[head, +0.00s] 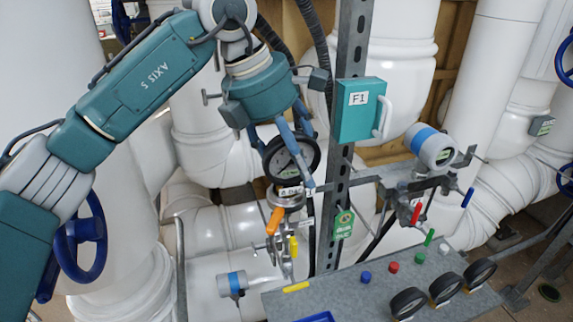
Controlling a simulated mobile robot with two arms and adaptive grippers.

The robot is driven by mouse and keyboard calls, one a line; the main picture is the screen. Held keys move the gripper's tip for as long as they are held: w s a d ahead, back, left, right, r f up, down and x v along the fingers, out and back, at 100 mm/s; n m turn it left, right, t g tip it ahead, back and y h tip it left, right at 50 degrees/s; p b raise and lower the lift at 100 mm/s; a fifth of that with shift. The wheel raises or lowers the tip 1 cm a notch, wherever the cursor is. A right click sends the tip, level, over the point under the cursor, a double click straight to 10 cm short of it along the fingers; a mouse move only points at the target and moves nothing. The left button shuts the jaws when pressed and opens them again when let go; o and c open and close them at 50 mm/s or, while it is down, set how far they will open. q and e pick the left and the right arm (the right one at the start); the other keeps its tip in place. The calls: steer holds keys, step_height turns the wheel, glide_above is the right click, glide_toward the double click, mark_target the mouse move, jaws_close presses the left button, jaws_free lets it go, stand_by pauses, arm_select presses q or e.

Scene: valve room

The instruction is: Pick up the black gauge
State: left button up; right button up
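A black gauge (274,164) with a black rim and a pale round face is near the middle of the head view, just above a metal fitting on the pipework. My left gripper (283,164) reaches down to it from above, with its blue fingers around the gauge. One finger crosses in front of the face and the other is partly hidden. I cannot tell whether the fingers press on the rim, or whether the gauge touches the fitting below. My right gripper is not in view.
A grey bench (345,289) at the lower right carries several coloured caps and black round gauges (408,303). A metal post (350,45) with a teal box (360,110) stands close right of my gripper. Orange (274,221) and yellow (293,246) handles lie below it. White pipes crowd the back.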

arm_select(q)
steer(key=c, duration=1.1)
steer(key=shift+c, duration=0.2)
steer(key=shift+r, duration=0.1)
steer(key=shift+r, duration=0.45)
steer(key=shift+b+v, duration=0.85)
steer(key=shift+v, duration=0.4)
steer(key=s+a+b, duration=0.1)
steer(key=a, duration=0.4)
steer(key=s+a+b, duration=0.2)
steer(key=a, duration=0.4)
steer(key=s+a+b, duration=0.1)
steer(key=s+a, duration=0.1)
steer(key=a, duration=0.3)
steer(key=shift+s+a+r, duration=0.1)
steer(key=shift+s+a, duration=0.05)
steer(key=shift+a, duration=0.05)
steer(key=shift+o, duration=0.3)
steer(key=shift+b, duration=0.3)
